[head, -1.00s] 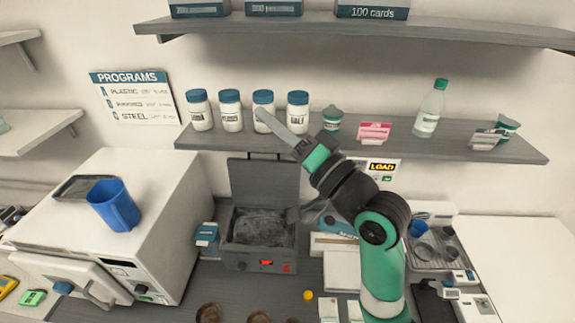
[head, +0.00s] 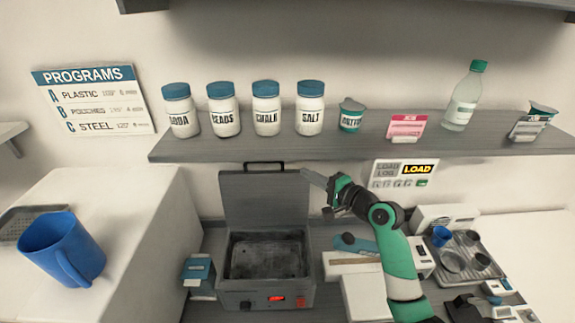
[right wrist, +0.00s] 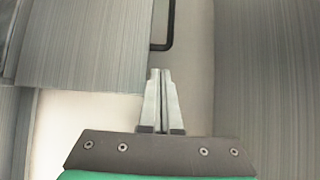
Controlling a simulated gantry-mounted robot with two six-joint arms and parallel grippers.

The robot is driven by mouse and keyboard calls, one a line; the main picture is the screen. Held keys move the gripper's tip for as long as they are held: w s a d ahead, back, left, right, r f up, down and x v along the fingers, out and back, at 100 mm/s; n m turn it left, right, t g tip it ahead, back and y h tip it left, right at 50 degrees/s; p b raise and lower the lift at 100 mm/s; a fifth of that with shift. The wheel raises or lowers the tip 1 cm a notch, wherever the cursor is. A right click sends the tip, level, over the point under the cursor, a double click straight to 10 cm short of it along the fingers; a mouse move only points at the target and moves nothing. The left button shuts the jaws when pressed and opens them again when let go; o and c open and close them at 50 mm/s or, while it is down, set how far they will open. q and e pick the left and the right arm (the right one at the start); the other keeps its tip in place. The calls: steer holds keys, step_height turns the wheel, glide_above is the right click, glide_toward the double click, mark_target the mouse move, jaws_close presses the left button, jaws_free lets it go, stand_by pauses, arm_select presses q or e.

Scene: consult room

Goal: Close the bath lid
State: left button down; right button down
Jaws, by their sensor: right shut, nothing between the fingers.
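The bath (head: 268,255) is a dark grey box with an open top and a red lit switch on its front. Its lid (head: 262,200) stands upright at the back, open, with a dark handle (head: 264,166) along its top edge. My right gripper (head: 306,173) is at the lid's upper right corner, close to it; whether it touches I cannot tell. In the right wrist view the gripper (right wrist: 160,75) has its fingers together and empty, with the dark handle (right wrist: 166,30) just beyond the tips. My left gripper is out of view.
A shelf (head: 375,142) with several jars, a bottle and cards runs above the lid. A blue mug (head: 62,248) stands on the white cabinet at left. A blue box (head: 199,275) is left of the bath; a tray (head: 478,262) with cups is at right.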

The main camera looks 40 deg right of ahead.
steer(key=w, duration=0.2)
steer(key=w+b, duration=0.1)
steer(key=w, duration=0.5)
steer(key=shift+d+f, duration=0.15)
steer(key=shift+f, duration=0.25)
steer(key=shift+b, duration=0.3)
